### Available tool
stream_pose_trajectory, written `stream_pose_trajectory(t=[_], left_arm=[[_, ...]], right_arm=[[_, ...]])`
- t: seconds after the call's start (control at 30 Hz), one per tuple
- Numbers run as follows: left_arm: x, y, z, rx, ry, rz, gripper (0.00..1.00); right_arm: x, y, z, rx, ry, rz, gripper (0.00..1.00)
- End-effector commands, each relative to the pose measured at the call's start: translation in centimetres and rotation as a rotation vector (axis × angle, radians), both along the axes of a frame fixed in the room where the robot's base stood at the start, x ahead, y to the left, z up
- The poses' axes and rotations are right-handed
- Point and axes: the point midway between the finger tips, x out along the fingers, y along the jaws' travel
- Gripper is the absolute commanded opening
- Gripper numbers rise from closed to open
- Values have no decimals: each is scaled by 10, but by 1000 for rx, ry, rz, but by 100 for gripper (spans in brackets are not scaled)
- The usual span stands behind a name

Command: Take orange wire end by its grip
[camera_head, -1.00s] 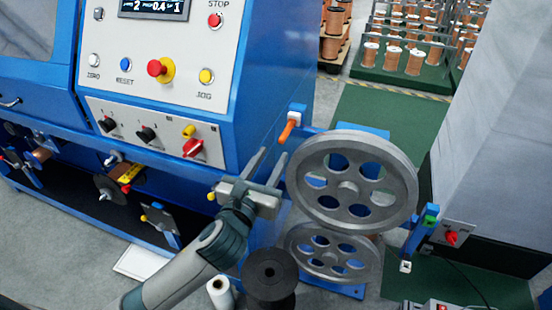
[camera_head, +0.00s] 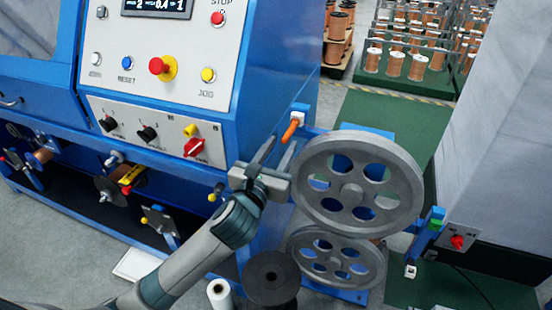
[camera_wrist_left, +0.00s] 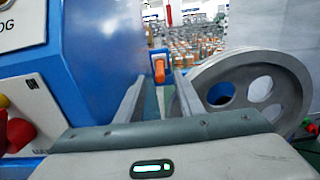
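The orange wire end grip (camera_head: 291,130) sticks out of a small white holder (camera_head: 300,111) on the blue machine's side, just left of the upper pulley. In the left wrist view the orange grip (camera_wrist_left: 159,70) shows ahead, between and beyond the two fingertips. My left gripper (camera_head: 277,155) is below and slightly left of the grip in the head view, with its fingers pointing up towards it. In the left wrist view the fingers (camera_wrist_left: 158,92) stand apart with nothing between them. The orange grip is apart from the fingers. My right gripper is not in view.
The upper grey pulley (camera_head: 352,189) is close to the right of my gripper, with a lower pulley (camera_head: 336,258) beneath. The blue machine (camera_head: 275,85) stands to the left. A black spool (camera_head: 271,278) and a white roll (camera_head: 219,294) stand below my arm.

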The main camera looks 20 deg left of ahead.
Motion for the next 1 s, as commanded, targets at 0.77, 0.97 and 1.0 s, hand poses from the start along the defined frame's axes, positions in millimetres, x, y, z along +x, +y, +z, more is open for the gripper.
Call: stream_pose_trajectory(t=[0.77, 0.97, 1.0], left_arm=[[43, -1, 0, -1, 0, 1, 34], [43, -1, 0, -1, 0, 1, 25], [43, -1, 0, -1, 0, 1, 15]], right_arm=[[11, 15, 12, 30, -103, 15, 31], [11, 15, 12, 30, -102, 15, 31], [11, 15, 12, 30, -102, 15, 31]])
